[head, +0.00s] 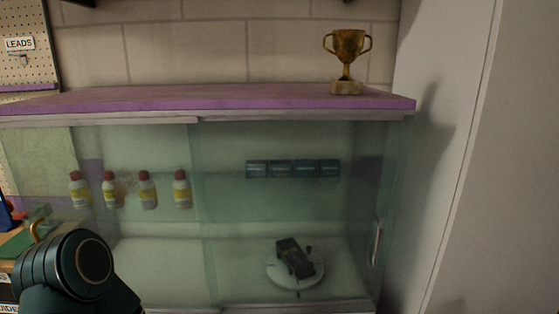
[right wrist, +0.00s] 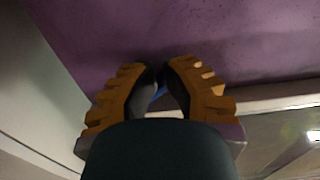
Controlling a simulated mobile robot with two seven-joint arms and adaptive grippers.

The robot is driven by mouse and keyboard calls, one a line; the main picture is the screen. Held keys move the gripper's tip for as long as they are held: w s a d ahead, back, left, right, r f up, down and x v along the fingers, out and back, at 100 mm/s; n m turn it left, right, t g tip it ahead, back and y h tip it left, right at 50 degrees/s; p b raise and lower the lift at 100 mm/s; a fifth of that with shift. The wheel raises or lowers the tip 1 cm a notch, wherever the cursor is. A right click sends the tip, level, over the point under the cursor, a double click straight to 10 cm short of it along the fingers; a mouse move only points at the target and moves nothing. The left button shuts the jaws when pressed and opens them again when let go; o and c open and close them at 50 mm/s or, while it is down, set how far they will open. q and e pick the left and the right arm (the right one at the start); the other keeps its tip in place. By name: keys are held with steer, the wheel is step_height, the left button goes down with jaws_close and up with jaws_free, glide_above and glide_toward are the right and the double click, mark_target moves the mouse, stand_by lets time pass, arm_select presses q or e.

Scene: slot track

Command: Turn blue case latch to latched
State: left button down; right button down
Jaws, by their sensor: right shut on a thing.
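A small blue sliver (right wrist: 159,92) shows between the fingers. The rest of what they hold is hidden, so I cannot tell whether it is the blue case latch. A purple surface lies beyond the fingertips. In the head view, a blue object (head: 6,216) is cut off at the left edge; I cannot tell whether it is the case. No latch can be made out. My left gripper is not in view.
In the head view, a glass-fronted cabinet with a purple top (head: 240,98) holds several bottles (head: 147,190), several blue boxes (head: 293,169) and a dark model car (head: 294,258) on a round stand. A gold trophy (head: 347,60) stands on top. One of my arm links blocks the lower left.

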steer(key=shift+w+d, duration=0.1)
steer(key=shift+d, duration=0.25)
steer(key=shift+w+d+r+b, duration=0.15)
steer(key=shift+d+b, duration=0.1)
steer(key=shift+d, duration=0.2)
steer(key=shift+w+d+b, duration=0.1)
steer(key=shift+d+b, duration=0.1)
steer(key=shift+d, duration=0.25)
steer(key=s+f, duration=0.1)
steer(key=s, duration=0.5)
steer(key=shift+s+p, duration=0.3)
steer(key=shift+p, duration=0.1)
